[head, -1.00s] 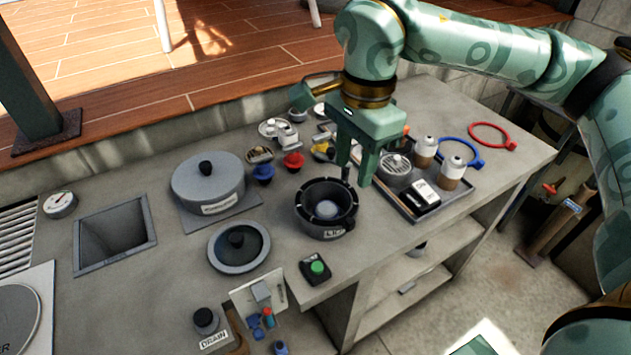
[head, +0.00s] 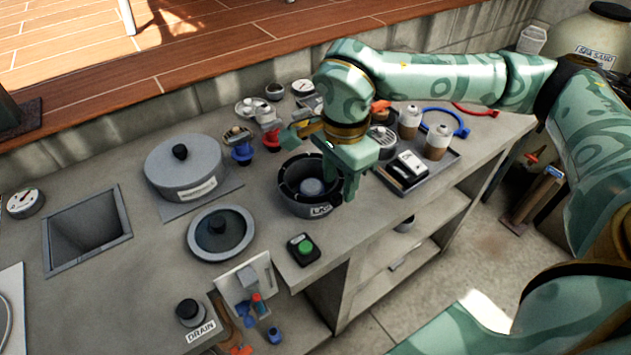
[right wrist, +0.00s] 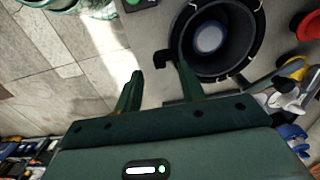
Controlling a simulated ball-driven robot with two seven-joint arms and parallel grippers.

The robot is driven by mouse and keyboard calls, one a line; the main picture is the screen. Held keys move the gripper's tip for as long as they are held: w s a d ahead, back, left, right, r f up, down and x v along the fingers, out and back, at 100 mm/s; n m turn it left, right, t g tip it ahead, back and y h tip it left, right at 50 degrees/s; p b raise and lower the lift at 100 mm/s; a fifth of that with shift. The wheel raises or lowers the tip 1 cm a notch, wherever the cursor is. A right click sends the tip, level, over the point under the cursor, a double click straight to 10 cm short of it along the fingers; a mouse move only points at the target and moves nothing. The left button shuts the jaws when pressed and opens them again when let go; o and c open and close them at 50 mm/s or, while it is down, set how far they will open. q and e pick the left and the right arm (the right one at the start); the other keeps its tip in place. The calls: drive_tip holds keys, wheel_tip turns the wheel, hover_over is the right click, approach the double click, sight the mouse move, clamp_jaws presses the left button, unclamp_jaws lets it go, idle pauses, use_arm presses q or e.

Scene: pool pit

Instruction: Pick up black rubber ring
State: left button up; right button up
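The black rubber ring (head: 292,173) appears to lie on the rim of a round dark housing (head: 318,209) with a label on its front. In the right wrist view the ring (right wrist: 258,42) circles a dark bowl with a pale centre. A small black tab (right wrist: 163,58) sticks out from its side. My right gripper (head: 343,190) is pointing down at the housing's right edge. Its fingers (right wrist: 157,78) are apart in the right wrist view, with the tab between or just beyond their tips; contact cannot be told. My left gripper is not in view.
A lidded pot (head: 185,165), round lid (head: 220,232) and green button (head: 303,249) stand left and in front.

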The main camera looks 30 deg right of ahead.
sight(339, 194)
wheel_tip(339, 194, down, 3)
drive_tip(key=shift+f, duration=0.1)
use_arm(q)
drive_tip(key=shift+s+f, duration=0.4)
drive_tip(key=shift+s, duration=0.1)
use_arm(e)
clamp_jaws()
